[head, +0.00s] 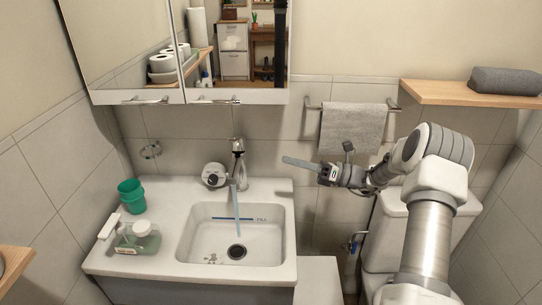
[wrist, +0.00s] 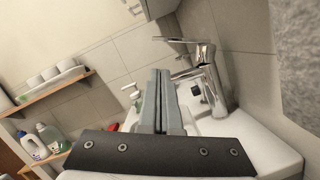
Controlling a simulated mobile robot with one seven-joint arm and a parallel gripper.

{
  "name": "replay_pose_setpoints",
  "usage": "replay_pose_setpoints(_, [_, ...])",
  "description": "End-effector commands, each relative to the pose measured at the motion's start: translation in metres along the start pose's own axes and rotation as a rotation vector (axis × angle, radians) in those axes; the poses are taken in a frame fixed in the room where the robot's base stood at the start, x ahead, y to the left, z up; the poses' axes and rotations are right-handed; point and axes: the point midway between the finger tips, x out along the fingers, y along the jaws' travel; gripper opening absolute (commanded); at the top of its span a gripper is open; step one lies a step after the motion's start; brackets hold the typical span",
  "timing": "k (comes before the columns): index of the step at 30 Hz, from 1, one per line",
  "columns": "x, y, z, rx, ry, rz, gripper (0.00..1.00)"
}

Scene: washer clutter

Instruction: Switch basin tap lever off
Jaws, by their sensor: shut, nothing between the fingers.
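The chrome basin tap (head: 238,160) stands at the back of the white basin (head: 282,222). A pale blue stream of water (head: 237,212) runs from its spout toward the drain. In the wrist view the tap (wrist: 213,82) is right of my fingers, with its thin lever (wrist: 176,40) above the body, pointing left. My gripper (head: 286,160) is shut and empty, to the right of the tap in the head view, at about the height of its upper part and apart from it. My shut fingers (wrist: 161,73) also show in the wrist view.
A round white and dark item (head: 214,175) sits left of the tap. A mirror cabinet (head: 135,97) hangs above. A towel (head: 352,128) hangs behind my gripper; a shelf (head: 455,94) is at right.

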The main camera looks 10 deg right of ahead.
Motion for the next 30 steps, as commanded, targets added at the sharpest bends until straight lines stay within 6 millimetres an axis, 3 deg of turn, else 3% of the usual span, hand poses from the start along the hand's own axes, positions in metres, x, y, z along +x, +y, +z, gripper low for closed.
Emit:
replay_pose_setpoints(7, [-0.023, 0.000, 0.000, 0.000, 0.000, 0.000, 0.00])
replay_pose_setpoints(20, [-0.020, 0.004, 0.001, -0.012, 0.020, 0.004, 0.00])
replay_pose_setpoints(25, [0.007, 0.031, 0.003, -0.102, 0.165, 0.028, 0.00])
replay_pose_setpoints(30, [0.038, 0.076, -0.003, -0.270, 0.402, 0.074, 0.00])
